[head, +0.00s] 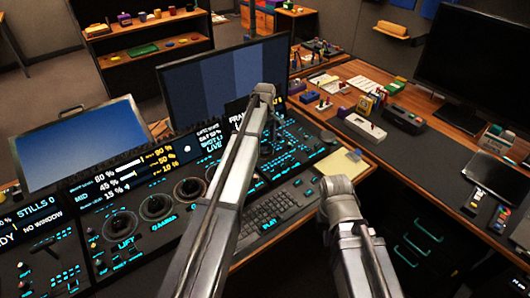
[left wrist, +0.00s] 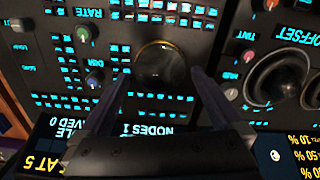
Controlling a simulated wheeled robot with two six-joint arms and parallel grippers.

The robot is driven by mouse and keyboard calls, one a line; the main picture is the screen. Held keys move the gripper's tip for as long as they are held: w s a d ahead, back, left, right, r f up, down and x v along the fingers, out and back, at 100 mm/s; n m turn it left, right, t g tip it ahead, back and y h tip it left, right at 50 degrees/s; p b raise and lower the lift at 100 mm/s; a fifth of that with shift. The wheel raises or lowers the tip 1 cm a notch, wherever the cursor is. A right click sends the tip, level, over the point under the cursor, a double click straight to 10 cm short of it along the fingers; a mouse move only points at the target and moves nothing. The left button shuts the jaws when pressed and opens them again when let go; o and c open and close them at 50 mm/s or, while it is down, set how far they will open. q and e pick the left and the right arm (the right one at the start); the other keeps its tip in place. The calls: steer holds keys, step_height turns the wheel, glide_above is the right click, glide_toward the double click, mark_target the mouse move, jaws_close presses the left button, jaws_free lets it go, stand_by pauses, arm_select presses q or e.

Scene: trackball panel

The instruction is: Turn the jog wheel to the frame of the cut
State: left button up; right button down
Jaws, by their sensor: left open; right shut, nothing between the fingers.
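In the left wrist view, a dark round wheel (left wrist: 160,60) with a gold-brown rim sits in the black console among rows of lit cyan keys. I take it for the jog wheel. My left gripper (left wrist: 160,76) is open, with one finger on each side of the wheel in the picture. I cannot tell whether the fingers touch it. In the head view my left arm hides the wheel and the gripper. A small display (head: 240,112) reading "FRAM…" is partly covered by that arm. My right arm shows at lower right, but its gripper is hidden.
The console carries several trackballs, including one (head: 155,206) left of my arm, and a keyboard (head: 265,210). A large blue-banded monitor (head: 190,85) stands behind. In the left wrist view, a trackball (left wrist: 275,78) and small knobs lie near the wheel. A wooden desk stands at right.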

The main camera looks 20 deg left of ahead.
mark_target(265, 148)
arm_select(q)
steer(key=shift+f+b, duration=1)
steer(key=shift+f, duration=0.5)
arm_select(e)
step_height(265, 148, down, 3)
arm_select(q)
steer(key=shift+c, duration=0.2)
steer(key=c, duration=1)
